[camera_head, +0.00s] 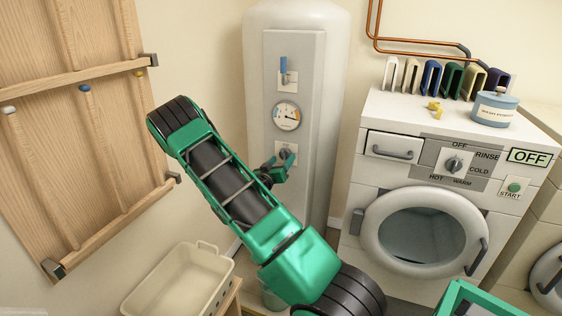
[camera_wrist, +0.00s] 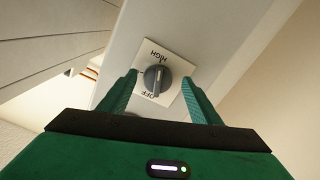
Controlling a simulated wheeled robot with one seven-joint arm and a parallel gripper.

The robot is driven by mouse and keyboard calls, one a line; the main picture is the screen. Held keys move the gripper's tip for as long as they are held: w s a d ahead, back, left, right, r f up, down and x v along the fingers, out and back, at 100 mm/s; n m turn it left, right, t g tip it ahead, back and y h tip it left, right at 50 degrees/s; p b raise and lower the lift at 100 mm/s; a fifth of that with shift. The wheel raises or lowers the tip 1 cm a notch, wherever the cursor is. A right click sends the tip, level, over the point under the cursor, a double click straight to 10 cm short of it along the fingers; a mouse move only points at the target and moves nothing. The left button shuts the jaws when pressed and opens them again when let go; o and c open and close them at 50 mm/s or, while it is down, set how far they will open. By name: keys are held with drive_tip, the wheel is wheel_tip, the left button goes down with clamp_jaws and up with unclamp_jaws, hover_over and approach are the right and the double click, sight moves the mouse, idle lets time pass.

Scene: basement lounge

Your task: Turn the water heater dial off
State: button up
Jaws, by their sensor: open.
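The water heater (camera_head: 325,120) is a tall white tank with a grey front panel. Its dial (camera_head: 287,152) is a grey knob on a white plate low on that panel, partly covered by my gripper (camera_head: 276,170). In the wrist view the dial (camera_wrist: 157,79) sits between my fingers, with HIGH above it and OFF below it in the picture. The knob's ridge lies roughly along the HIGH–OFF line; I cannot tell which end is the pointer. My gripper (camera_wrist: 160,80) is open, with a finger on each side of the knob. Contact is not clear.
Above the dial are a round gauge (camera_head: 287,116) and a blue-handled lever (camera_head: 284,70). A washing machine (camera_head: 385,178) with its own dial (camera_head: 454,165) stands to the right. A cream basket (camera_head: 180,283) and a wooden wall rack (camera_head: 70,85) are to the left.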

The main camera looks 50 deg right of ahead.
drive_tip(key=shift+w+d, duration=0.2)
drive_tip(key=shift+d, duration=0.3)
drive_tip(key=c, duration=0.9)
drive_tip(key=shift+w, duration=0.1)
drive_tip(key=shift+c, duration=0.6)
